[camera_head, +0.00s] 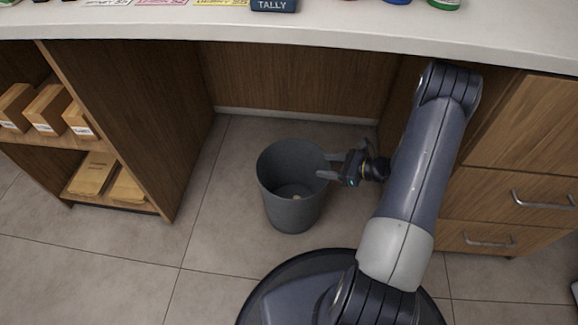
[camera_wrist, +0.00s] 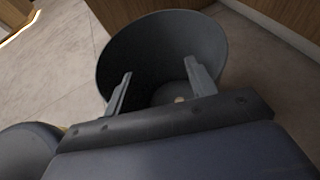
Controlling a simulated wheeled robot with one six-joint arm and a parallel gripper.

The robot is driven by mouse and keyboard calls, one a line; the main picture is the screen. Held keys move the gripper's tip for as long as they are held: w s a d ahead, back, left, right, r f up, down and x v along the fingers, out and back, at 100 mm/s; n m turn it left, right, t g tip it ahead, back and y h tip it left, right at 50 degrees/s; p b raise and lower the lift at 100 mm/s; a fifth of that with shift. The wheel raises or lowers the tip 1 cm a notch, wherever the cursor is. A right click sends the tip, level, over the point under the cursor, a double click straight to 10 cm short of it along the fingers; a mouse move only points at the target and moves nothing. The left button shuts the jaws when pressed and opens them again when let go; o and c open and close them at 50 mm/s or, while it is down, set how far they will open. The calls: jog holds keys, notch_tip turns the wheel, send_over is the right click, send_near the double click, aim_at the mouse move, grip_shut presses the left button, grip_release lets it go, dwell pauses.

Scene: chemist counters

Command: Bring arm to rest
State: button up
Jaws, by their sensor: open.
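My gripper (camera_head: 326,166) is at the end of my arm, which reaches down under the counter from the right. Its two fingers are apart and nothing is between them. The fingertips are over the right rim of a grey bin (camera_head: 291,212). In the wrist view my gripper (camera_wrist: 158,85) shows its spread fingers against the open mouth of the bin (camera_wrist: 150,42). A small pale object (camera_head: 296,197) lies at the bottom of the bin; it also shows in the wrist view (camera_wrist: 180,99). What it is cannot be told.
A white counter top (camera_head: 330,32) runs above, with a "TALLY" block (camera_head: 273,5) and several labels. Wooden shelves (camera_head: 110,130) with small boxes (camera_head: 45,115) stand at left. Drawers (camera_head: 510,195) stand at right, close to my arm. The tiled floor left of the bin is clear.

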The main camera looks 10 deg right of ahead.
jog(key=b+x, duration=0.4)
jog(key=x, duration=0.7)
jog(key=shift+d+r+p, duration=0.15)
jog(key=shift+r+p, duration=1.65)
jog(key=shift+r, duration=0.9)
jog(key=shift+f, duration=0.1)
